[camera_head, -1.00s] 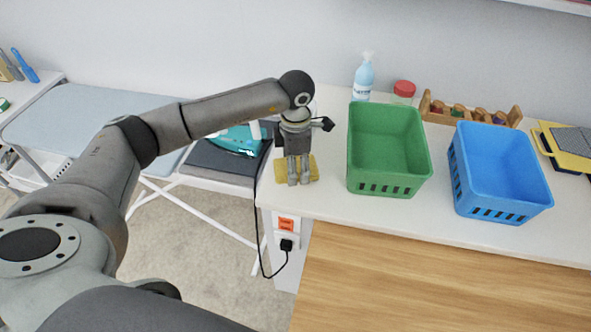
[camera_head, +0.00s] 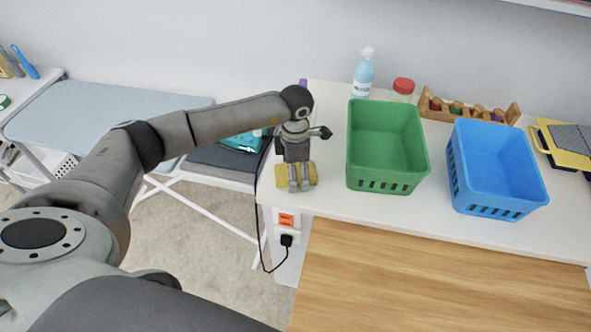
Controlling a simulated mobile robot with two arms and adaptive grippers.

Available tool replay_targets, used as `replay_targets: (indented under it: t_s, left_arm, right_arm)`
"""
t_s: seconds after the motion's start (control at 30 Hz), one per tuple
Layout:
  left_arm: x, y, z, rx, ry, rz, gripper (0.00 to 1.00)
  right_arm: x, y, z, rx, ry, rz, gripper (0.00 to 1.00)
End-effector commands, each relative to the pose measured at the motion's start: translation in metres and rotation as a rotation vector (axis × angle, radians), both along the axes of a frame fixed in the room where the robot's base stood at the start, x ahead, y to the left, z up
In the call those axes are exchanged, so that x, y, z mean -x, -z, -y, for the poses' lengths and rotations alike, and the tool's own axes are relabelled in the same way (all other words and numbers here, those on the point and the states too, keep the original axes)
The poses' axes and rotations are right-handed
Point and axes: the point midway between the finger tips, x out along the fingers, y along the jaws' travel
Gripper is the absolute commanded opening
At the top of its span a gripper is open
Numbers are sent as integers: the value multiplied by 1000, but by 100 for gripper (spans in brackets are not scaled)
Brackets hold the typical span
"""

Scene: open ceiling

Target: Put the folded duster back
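The folded duster (camera_head: 310,177) is a small yellow cloth at the left end of the white counter. My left gripper (camera_head: 299,187) points down over it, with its two fingers close together across the duster's middle. The fingers hide part of the cloth, which shows on both sides of them. The gripper appears shut on the duster. Whether the duster touches the counter is hard to tell. My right gripper is not in view.
A green basket (camera_head: 357,160) stands right of the duster, with a blue basket (camera_head: 460,185) beyond it. A spray bottle (camera_head: 363,78), a red-lidded jar (camera_head: 403,88) and a wooden rack (camera_head: 470,110) are behind.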

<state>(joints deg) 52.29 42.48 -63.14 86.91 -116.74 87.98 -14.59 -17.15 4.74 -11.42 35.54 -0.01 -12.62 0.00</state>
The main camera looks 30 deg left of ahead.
Motion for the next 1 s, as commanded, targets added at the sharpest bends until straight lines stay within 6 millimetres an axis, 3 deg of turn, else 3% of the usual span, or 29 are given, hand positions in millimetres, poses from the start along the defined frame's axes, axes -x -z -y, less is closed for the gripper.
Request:
replay_targets:
  t_s: [0.27, 0.33, 0.7, 1.0]
  left_arm:
    - [0, -5, 0, 0, 0, 0, 83]
    - [-1, -11, 0, 1, 0, 4, 83]
    - [-1, -88, 0, 1, 0, 6, 83]
    - [0, -121, 0, -1, 0, 1, 83]
  right_arm:
    - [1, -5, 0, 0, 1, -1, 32]
    - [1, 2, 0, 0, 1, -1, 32]
    - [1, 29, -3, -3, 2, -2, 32]
    - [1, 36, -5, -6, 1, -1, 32]
